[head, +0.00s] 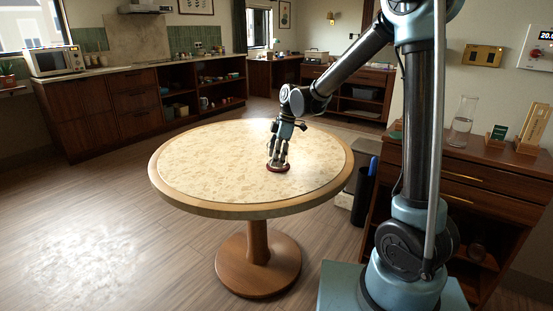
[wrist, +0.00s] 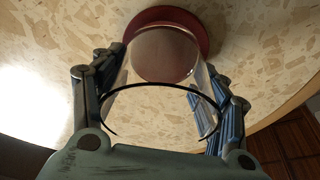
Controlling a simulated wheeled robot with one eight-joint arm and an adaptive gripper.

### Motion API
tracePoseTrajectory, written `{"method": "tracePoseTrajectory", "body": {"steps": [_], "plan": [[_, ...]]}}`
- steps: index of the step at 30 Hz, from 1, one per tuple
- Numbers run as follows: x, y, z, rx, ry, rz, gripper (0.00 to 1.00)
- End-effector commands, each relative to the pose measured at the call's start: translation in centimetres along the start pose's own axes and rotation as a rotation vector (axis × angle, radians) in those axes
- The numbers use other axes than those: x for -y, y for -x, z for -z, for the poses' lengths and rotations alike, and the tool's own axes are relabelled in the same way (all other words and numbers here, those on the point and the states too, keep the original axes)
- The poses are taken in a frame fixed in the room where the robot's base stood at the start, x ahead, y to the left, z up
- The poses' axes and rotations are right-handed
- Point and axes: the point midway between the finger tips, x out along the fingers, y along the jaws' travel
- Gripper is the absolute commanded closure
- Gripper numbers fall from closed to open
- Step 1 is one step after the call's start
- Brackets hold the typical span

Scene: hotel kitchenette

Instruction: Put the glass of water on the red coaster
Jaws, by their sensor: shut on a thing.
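The round wooden table (head: 180,160) has a pale speckled top. The red coaster (head: 278,170) lies on it right of centre; it also shows at the top of the wrist view (wrist: 150,14). My gripper (head: 278,158) points down right over the coaster. In the wrist view my gripper (wrist: 160,75) has its fingers on both sides of the clear glass (wrist: 145,105) and is shut on it. The glass base overlaps the coaster, with red rim showing beyond it. I cannot tell if the base touches the coaster. The water level is not clear.
The rest of the tabletop is clear. A sideboard stands at the right with a glass carafe (head: 463,121) and a wooden stand (head: 533,128) on it. A dark bin (head: 363,190) stands between table and sideboard. A counter with a microwave (head: 54,61) is at the back left.

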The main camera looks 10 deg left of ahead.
Motion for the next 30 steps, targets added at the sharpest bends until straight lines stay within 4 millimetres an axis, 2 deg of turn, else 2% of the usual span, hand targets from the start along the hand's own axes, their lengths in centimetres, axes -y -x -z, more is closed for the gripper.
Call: {"method": "tracePoseTrajectory", "body": {"steps": [10, 11, 13, 14, 26, 30], "plan": [[0.0, -0.3, -0.1, 0.0, 0.0, 0.0, 0.73], [0.0, -0.3, -0.1, 0.0, 0.0, 0.0, 0.3], [0.0, -0.3, -0.1, 0.0, 0.0, 0.0, 0.15], [0.0, -0.3, -0.1, 0.0, 0.0, 0.0, 0.12], [0.0, -0.1, -0.1, 0.0, -0.001, 0.0, 0.12], [0.0, 0.9, -0.1, 0.0, -0.002, 0.0, 0.12]]}}
